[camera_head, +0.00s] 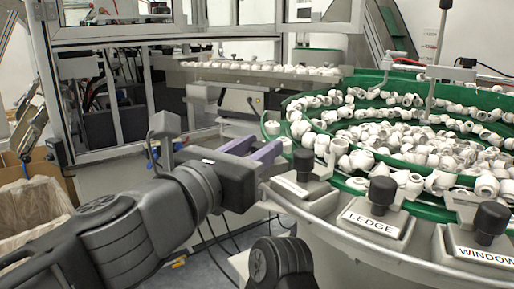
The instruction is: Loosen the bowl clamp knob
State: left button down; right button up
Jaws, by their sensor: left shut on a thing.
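My left gripper (262,147) reaches in from the left to the near left rim of the green feeder bowl (350,180). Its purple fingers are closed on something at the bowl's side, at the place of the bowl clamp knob. The knob itself is hidden by the fingers and the gripper body, so its turn cannot be seen. A black knob (304,163) on a metal block stands just right of the fingertips, apart from them. My right gripper is not in view.
Black knobs labelled LEDGE (382,192) and WINDOW (491,220) stand along the bowl's front rim. White caps (390,130) fill the bowl. A conveyor (265,72) with caps runs behind. A lined carton (35,208) stands at left. Cables hang below the gripper.

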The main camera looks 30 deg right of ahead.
pick_arm(q)
jog(key=shift+s+f+n+t+y+b, duration=0.15)
jog(key=shift+n+t+y+b, duration=0.15)
jog(key=shift+t+b, duration=0.4)
jog(key=shift+n+t+y+b, duration=0.3)
jog(key=shift+n+b, duration=0.1)
jog(key=shift+b, duration=0.05)
jog(key=c, duration=1.3)
grip_release()
jog(key=shift+r, duration=0.2)
